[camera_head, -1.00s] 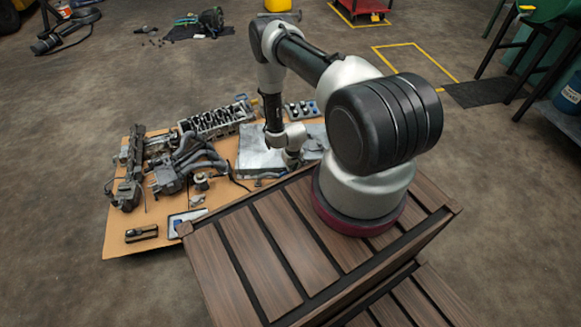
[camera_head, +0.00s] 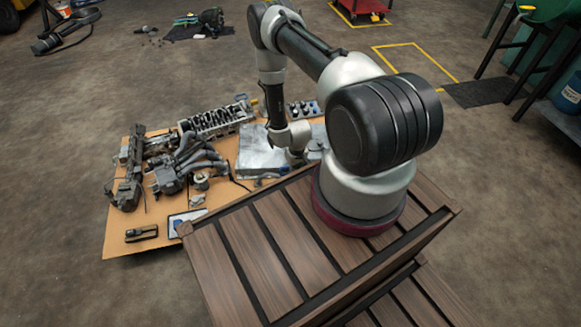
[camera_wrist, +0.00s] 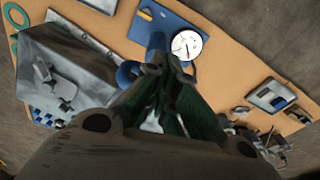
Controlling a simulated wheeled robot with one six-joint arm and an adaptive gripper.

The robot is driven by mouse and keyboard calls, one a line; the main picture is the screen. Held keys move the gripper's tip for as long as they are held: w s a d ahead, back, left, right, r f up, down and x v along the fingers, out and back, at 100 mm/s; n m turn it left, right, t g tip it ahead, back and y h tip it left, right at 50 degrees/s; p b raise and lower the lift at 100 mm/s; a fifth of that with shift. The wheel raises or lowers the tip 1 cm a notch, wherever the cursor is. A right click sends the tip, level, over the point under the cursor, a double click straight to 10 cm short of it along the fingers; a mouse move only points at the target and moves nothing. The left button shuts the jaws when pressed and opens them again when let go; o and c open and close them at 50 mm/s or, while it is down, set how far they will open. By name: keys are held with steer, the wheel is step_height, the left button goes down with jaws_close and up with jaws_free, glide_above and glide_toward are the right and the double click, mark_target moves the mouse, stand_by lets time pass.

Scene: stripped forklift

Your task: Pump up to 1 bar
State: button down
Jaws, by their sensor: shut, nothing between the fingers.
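A round white pressure gauge (camera_wrist: 187,43) with a dark needle sits on a blue device (camera_wrist: 150,22) at the top of the wrist view. Its reading is too small to tell. A blue rounded part (camera_wrist: 127,73) shows just left of my fingertips; part of it is hidden behind my fingers. My gripper (camera_wrist: 166,66) is shut and empty, with its tips close to the blue device and just below the gauge. I cannot tell whether they touch it. In the head view my gripper (camera_head: 297,158) is low over the board, and my wrist hides most of that area.
The tan board (camera_head: 118,238) carries a cylinder head (camera_head: 215,120), a manifold (camera_head: 190,160) and a grey metal box (camera_head: 258,152). In the wrist view the box (camera_wrist: 65,75) lies left of my fingers and a small dark case (camera_wrist: 270,95) lies right.

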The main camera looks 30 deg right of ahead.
step_height(320, 180, up, 9)
steer(key=s, duration=0.1)
steer(key=shift+r, duration=0.2)
stand_by(0.5)
